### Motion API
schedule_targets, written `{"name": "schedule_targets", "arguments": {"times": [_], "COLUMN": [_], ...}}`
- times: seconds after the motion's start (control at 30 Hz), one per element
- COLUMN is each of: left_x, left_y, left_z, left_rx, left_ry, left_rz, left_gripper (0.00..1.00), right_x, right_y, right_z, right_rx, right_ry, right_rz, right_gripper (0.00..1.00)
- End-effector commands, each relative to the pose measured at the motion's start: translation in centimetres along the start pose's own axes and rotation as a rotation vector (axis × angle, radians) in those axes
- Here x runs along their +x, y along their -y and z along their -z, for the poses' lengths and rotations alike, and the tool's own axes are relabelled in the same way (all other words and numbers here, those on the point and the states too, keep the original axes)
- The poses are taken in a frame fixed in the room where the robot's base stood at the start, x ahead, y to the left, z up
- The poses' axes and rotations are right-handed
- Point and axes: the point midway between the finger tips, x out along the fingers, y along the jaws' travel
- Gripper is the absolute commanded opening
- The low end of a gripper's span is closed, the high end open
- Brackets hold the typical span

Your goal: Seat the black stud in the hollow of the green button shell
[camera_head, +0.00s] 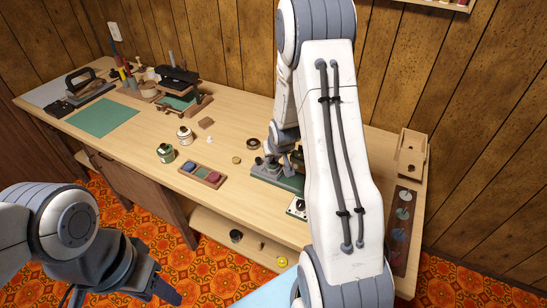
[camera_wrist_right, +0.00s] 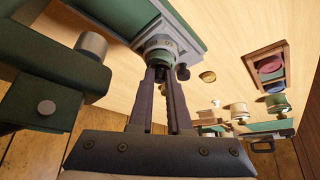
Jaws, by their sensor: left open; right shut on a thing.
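My right gripper (camera_wrist_right: 166,74) points at a grey ringed fitting (camera_wrist_right: 157,44) on a green-based device (camera_wrist_right: 118,18). A small black piece (camera_wrist_right: 183,72), which looks like the black stud, shows at its fingertips, partly hidden by a finger. In the head view, my right gripper (camera_head: 284,160) is over the green base (camera_head: 285,181), mostly hidden by my arm. My left gripper (camera_head: 160,289) is open and empty at lower left, away from the tabletop.
A green spool (camera_head: 166,153) and a cream spool (camera_head: 184,136) stand behind the tray. A small round brass-coloured piece (camera_head: 236,160) lies to its right. A green mat (camera_head: 103,118) and an iron (camera_head: 83,83) are at far left. A wooden rack (camera_head: 403,225) is at right.

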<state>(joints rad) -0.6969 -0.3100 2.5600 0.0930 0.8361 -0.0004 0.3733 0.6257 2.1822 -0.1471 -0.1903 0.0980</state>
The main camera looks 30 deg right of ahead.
Motion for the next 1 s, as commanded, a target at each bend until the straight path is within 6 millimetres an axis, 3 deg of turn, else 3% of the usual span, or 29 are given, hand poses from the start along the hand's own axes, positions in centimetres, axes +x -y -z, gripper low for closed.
{"name": "schedule_targets", "arguments": {"times": [0.87, 0.9, 0.97, 1.0], "left_x": [0.54, 0.49, 0.48, 0.48], "left_y": [0.04, 0.04, 0.04, 0.03], "left_z": [-0.03, -0.03, -0.02, -0.03], "left_rx": [0.0, 0.0, 0.0, 0.0], "left_ry": [0.0, 0.0, 0.0, 0.0], "left_rz": [0.0, 0.0, 0.0, 0.0], "left_gripper": [0.5, 0.5, 0.5, 0.5], "right_x": [0.6, 0.55, 0.54, 0.54], "right_y": [0.0, 0.0, -0.01, -0.01], "right_z": [-0.34, -0.31, -0.31, -0.31], "right_rx": [0.0, 0.0, 0.0, 0.0], "right_ry": [0.0, 0.0, 0.0, 0.0], "right_rz": [0.0, 0.0, 0.0, 0.0], "right_gripper": [0.0, 0.31, 0.51, 0.51]}}
